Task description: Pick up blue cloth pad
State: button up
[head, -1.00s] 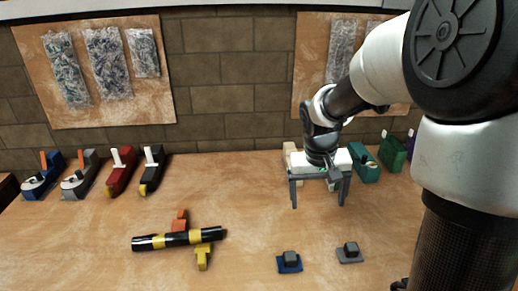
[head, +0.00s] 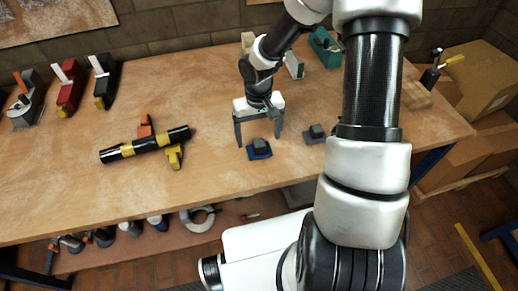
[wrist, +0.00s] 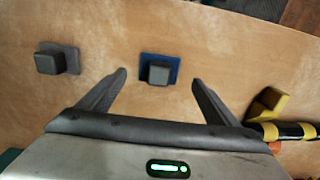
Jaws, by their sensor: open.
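The blue cloth pad (head: 261,155) lies flat on the wooden bench with a dark grey block on it. In the wrist view the blue pad (wrist: 173,58) shows between my two fingers, a little beyond the tips. My gripper (head: 258,141) is open and empty, its fingers pointing down close to the pad. The wrist view shows my gripper (wrist: 160,78) with fingers spread wide to either side of the block. I cannot tell the exact height of the tips above the bench.
A grey pad with a similar block (head: 315,134) lies just right of the blue one. A black-and-yellow striped bar (head: 145,145) rests on yellow and orange supports to the left. Tools stand along the back. A cardboard box (head: 485,75) is at the right.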

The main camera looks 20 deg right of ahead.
aim_at(259, 143)
jog(key=shift+w+f, duration=0.1)
jog(key=shift+f, duration=2.7)
jog(key=shift+d, duration=0.1)
jog(key=shift+c, duration=0.2)
jog(key=c, duration=1.1)
